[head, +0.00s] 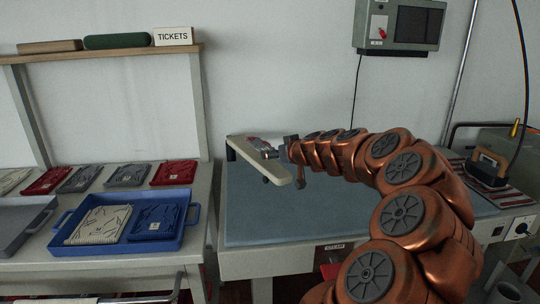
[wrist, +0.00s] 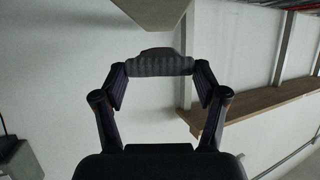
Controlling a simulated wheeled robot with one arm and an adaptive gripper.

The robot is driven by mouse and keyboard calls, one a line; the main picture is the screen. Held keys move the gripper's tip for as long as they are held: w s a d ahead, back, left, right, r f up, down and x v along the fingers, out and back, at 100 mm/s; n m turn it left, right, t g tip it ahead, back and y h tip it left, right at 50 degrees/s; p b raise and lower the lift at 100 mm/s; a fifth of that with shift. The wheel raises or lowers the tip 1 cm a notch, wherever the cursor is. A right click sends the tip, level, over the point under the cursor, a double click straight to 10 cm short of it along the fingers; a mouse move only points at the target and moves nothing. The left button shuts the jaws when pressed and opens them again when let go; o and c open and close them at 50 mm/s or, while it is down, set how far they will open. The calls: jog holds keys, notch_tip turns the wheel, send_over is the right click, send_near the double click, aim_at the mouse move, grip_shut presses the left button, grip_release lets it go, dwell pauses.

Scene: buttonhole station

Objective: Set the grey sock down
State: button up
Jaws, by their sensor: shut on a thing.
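My gripper (wrist: 160,72) is shut on the grey sock (wrist: 160,64), a dark grey ribbed bundle between the two fingertips in the wrist view. In the head view my gripper (head: 276,152) is over the pale narrow board (head: 272,170) that stands above the blue-grey table top. A small grey and red patch shows at the fingertips there, too small to make out well. The board's end also shows in the wrist view (wrist: 150,14), close beyond the sock. I cannot tell whether the sock touches the board.
A blue tray (head: 70,250) with a cream and a blue folded garment stands on the left table, before several folded garments. A grey tray (head: 18,226) is beside it. An iron (head: 489,167) stands at the right. The blue-grey table top (head: 260,220) is clear in front.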

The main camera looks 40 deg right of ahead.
aim_at(271, 165)
jog(key=w, duration=0.2)
jog(key=w+d, duration=0.1)
jog(key=w, duration=0.1)
jog(key=shift+w+d+f+p, duration=0.2)
jog(key=shift+p, duration=0.2)
jog(key=shift+f+p, duration=0.3)
jog(key=shift+f, duration=1.45)
jog(key=shift+f, duration=0.15)
jog(key=o, duration=0.9)
jog(key=shift+o, duration=0.2)
jog(key=shift+s+r, duration=0.1)
jog(key=shift+r, duration=0.15)
jog(key=shift+s+a, duration=0.1)
jog(key=shift+s, duration=0.25)
jog(key=b+v, duration=0.2)
jog(key=v, duration=0.9)
jog(key=shift+r, duration=0.2)
